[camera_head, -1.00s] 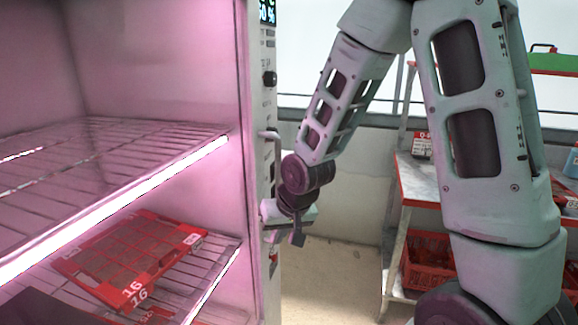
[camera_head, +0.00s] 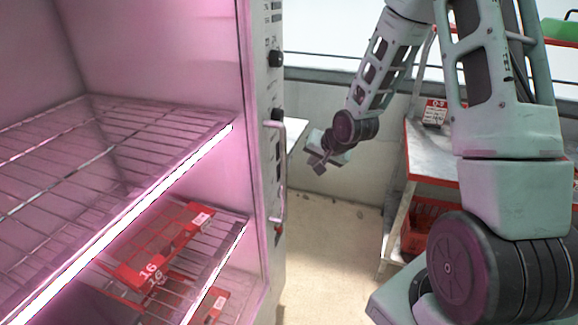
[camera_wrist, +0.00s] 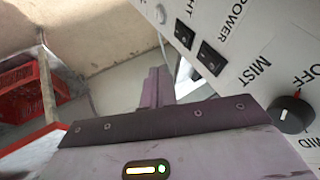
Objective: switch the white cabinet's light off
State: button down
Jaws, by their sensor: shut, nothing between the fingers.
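The white cabinet (camera_head: 252,60) stands open on the left, its inside lit pink. A light strip (camera_head: 140,215) along its shelf edge glows. Its narrow control panel (camera_head: 275,95) carries a black knob (camera_head: 276,58) and a long handle (camera_head: 282,170). In the wrist view, two black rocker switches (camera_wrist: 184,33) (camera_wrist: 211,57) sit on the panel near the words POWER and MIST. A black knob (camera_wrist: 291,114) beside them has OFF and MID marks. I cannot read a light label. My gripper (camera_head: 320,167) is shut and empty, right of the panel and apart from it; its fingers (camera_wrist: 158,85) show in the wrist view.
Wire shelves (camera_head: 110,135) fill the cabinet, with red trays (camera_head: 165,245) on the lower one. A metal-topped cart (camera_head: 437,150) with a red crate (camera_head: 425,222) stands at the right. The floor (camera_head: 335,240) between cabinet and cart is clear.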

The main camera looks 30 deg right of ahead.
jog(key=shift+f, duration=0.1)
jog(key=w+a+f+p, duration=0.2)
jog(key=w+f, duration=0.5)
jog(key=w, duration=0.2)
jog(key=shift+w+a+p, duration=0.15)
jog(key=shift+a+p, duration=0.05)
jog(key=shift+p, duration=0.1)
jog(key=shift+w+a+r, duration=0.1)
jog(key=shift+w+a, duration=0.15)
jog(key=shift+w, duration=0.1)
jog(key=shift+r, duration=0.15)
